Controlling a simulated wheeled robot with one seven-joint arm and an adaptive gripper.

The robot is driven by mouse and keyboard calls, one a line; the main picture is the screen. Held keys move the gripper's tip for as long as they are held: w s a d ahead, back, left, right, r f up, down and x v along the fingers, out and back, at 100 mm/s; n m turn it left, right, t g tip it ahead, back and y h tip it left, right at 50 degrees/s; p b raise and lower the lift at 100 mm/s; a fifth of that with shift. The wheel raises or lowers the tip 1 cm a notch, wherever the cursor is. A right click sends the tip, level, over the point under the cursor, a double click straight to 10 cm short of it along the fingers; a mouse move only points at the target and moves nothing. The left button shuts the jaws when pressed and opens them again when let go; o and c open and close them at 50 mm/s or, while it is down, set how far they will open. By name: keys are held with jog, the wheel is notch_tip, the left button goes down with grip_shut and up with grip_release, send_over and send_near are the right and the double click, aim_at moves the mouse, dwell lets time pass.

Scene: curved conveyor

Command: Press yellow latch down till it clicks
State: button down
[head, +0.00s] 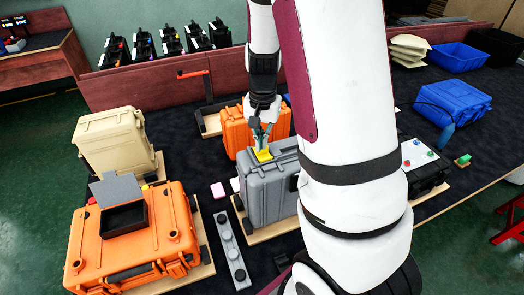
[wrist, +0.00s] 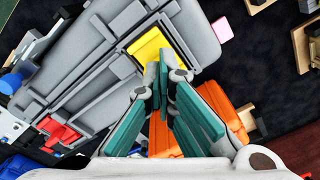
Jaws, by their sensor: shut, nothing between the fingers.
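A grey case (head: 262,190) stands upright on a wooden board, with a yellow latch (head: 263,155) at its top edge. My gripper (head: 259,143) points down right at the latch. In the wrist view, the yellow latch (wrist: 146,46) shows just beyond my gripper (wrist: 162,72), and the fingertips overlap its lower right edge. The teal-padded fingers come together at the tips with nothing seen between them. I cannot tell whether the tips touch the latch. A red latch (wrist: 60,132) shows lower left on the case in the wrist view. My arm hides part of the case in the head view.
An orange case (head: 237,130) stands close behind the grey one. A large orange case (head: 135,250) with a dark open box on it lies at left, near a beige case (head: 110,140). A grey strip with round knobs (head: 230,250) lies in front. A pink block (head: 218,190) is beside it.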

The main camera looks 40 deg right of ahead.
jog(key=shift+s+a+f, duration=0.1)
jog(key=shift+s+f, duration=0.15)
jog(key=shift+f, duration=0.35)
jog(key=shift+w+r+p, duration=0.15)
jog(key=shift+r+p, duration=1.4)
jog(key=shift+r, duration=1.6)
jog(key=s+a+r+n+t+b, duration=0.1)
jog(key=s+a+r+n+t, duration=0.1)
jog(key=s+a+r+n, duration=0.35)
jog(key=s+a+r+n+t+b, duration=0.1)
jog(key=s+a+r+n+t, duration=0.15)
jog(key=a+r, duration=0.6)
jog(key=s+a+r+n, duration=0.2)
jog(key=s+r, duration=0.1)
jog(key=s, duration=0.4)
jog(key=shift+s+n+t+b, duration=0.3)
jog(key=shift+s+t, duration=0.05)
jog(key=shift+t, duration=0.1)
